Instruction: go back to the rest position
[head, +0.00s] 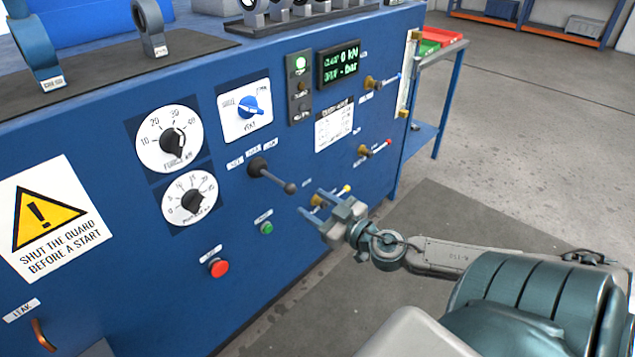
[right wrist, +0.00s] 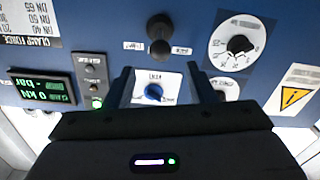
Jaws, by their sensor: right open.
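My right gripper (head: 312,203) is open and empty in front of the blue panel (head: 120,290). Its fingers point at the panel, just to the right of and below the black ball-ended lever (head: 272,175). I see no contact with the lever. In the right wrist view, which shows the panel upside down, the two fingers of the right gripper (right wrist: 158,72) stand apart with nothing held. The blue selector knob (right wrist: 153,92) shows between them, and the lever (right wrist: 159,35) shows beyond. My left gripper is not in view.
The panel carries two black dials (head: 170,139), a selector (head: 250,107), a lit display (head: 338,63), a red button (head: 219,267) and a green button (head: 266,228). Several small valves (head: 375,149) stick out at its right. A trolley (head: 437,45) with bins stands beyond. The floor at right is clear.

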